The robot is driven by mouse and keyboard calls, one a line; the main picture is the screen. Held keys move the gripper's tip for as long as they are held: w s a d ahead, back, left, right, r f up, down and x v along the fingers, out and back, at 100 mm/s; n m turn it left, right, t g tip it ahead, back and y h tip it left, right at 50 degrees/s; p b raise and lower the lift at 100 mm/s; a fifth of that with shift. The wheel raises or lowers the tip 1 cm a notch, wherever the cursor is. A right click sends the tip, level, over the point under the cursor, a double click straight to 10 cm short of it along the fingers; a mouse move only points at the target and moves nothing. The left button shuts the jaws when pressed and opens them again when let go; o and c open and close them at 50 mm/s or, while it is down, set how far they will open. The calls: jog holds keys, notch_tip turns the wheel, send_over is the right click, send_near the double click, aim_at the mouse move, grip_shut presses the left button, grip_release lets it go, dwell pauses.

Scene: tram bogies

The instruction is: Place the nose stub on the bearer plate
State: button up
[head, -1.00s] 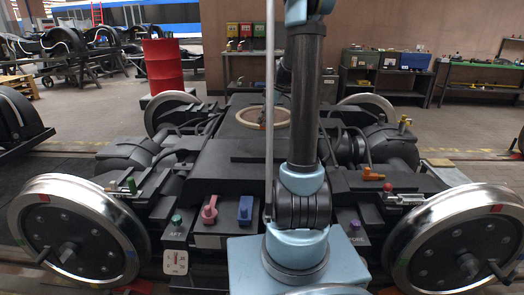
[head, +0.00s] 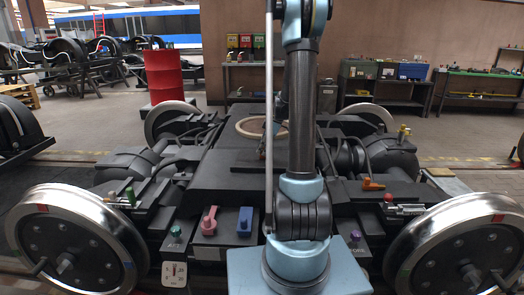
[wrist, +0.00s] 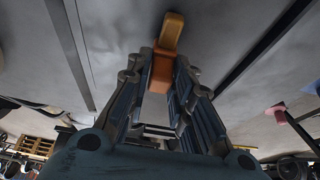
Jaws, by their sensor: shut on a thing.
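My gripper (wrist: 163,75) shows in the wrist view, shut on an orange-brown block (wrist: 168,40) with a rounded end. The block sticks out beyond the fingertips; I cannot tell for sure that it is the nose stub. In the head view my arm stands in front of the bogie's middle, and I cannot make out the gripper or the held piece. A dark bogie frame (head: 215,170) fills the centre, with a pale ring (head: 250,128) on its top. I cannot tell which flat part is the bearer plate.
A pink-handled part (head: 210,220) and a blue part (head: 245,221) sit on the front of the bogie. An orange tool (head: 372,184) lies to the right of my arm. Large wheels (head: 75,245) flank the bogie. A red barrel (head: 164,75) stands behind at left.

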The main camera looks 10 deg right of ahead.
jog(key=o, duration=0.9)
jog(key=shift+c, duration=0.2)
jog(key=w+v, duration=0.1)
jog(key=v, duration=1.1)
jog(key=s+a+r+m+h, duration=0.1)
jog(key=s+m, duration=0.1)
jog(key=s, duration=0.3)
jog(key=s+a+r+m, duration=0.1)
jog(key=s+a+m, duration=0.1)
jog(key=s, duration=0.4)
jog(key=s+f+m+h, duration=0.1)
jog(key=s+f+m, duration=0.2)
jog(key=s, duration=0.6)
jog(key=s+a+f+m+t+h, duration=0.1)
jog(key=s+f+m, duration=0.3)
jog(key=s, duration=0.6)
jog(key=s+f+m+h, duration=0.1)
jog(key=s+f+m, duration=0.2)
jog(key=s, duration=0.6)
jog(key=shift+s+a+f+m+h, duration=0.2)
jog(key=shift+a+f+m+h, duration=0.1)
jog(key=shift+m, duration=0.5)
